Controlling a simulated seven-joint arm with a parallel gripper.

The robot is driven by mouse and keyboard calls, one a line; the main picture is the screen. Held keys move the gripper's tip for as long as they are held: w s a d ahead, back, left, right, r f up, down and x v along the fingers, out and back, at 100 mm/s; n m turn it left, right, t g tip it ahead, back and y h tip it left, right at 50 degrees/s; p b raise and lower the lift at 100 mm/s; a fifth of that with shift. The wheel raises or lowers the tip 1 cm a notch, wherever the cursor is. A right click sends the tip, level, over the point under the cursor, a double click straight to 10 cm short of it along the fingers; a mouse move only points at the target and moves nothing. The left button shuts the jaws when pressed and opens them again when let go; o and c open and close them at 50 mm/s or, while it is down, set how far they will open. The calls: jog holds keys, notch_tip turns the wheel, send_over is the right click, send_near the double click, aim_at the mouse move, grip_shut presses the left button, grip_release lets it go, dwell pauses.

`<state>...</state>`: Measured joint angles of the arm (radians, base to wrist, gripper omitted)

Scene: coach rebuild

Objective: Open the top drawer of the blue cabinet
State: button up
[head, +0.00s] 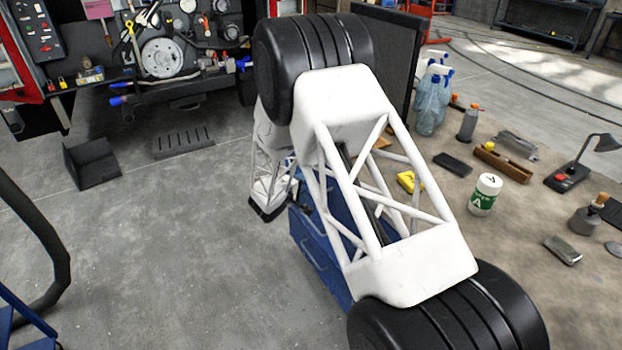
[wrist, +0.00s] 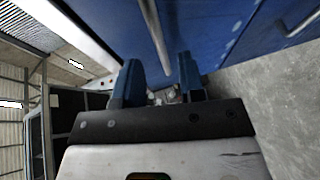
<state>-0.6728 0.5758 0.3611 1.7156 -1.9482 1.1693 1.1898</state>
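The blue cabinet (head: 322,275) stands below the workbench edge in the head view, largely hidden behind my white arm. A drawer front with a bar handle shows on its left face; the upper part is mostly covered. In the wrist view, the blue cabinet front (wrist: 218,25) fills the upper right. A grey bar handle (wrist: 154,35) runs along it. My gripper (wrist: 158,68) is open, its two blue fingers apart and the handle lying between their lines. I cannot tell whether they touch it. The fingers cannot be made out in the head view.
The workbench top (head: 480,240) holds a white-and-green can (head: 485,194), a yellow object (head: 409,182), spray bottles (head: 432,95) and a lamp (head: 585,160). A dark open box (head: 92,163) lies on the floor.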

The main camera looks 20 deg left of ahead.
jog(key=shift+x, duration=2.75)
jog(key=shift+c, duration=0.2)
grip_shut()
